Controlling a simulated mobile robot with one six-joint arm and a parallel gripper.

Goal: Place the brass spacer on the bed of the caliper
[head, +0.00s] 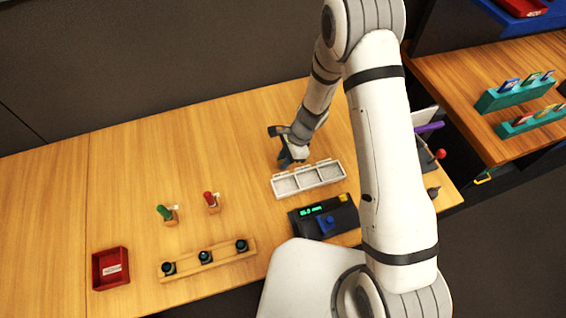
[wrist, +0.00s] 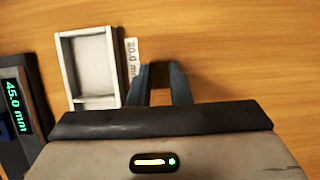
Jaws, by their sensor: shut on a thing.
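The caliper (head: 326,221) is a dark device with a green display, a blue part and a small yellow piece at its upper right. Its display, reading 45.0 mm, shows at the left edge of the wrist view (wrist: 14,105). My gripper (head: 287,163) is just behind the left end of the white tray, low over the table. In the wrist view, my gripper (wrist: 161,72) points at the bare wood beside the tray's label. It is shut on a small brownish thing, mostly hidden between the fingers, which I take to be the brass spacer.
The white tray (head: 308,188) has several compartments that look empty; it lies between my gripper and the caliper. Green (head: 166,214) and red (head: 211,202) handled pieces, a rack (head: 207,261) and a red bin (head: 110,270) stand left. The back-left table is clear.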

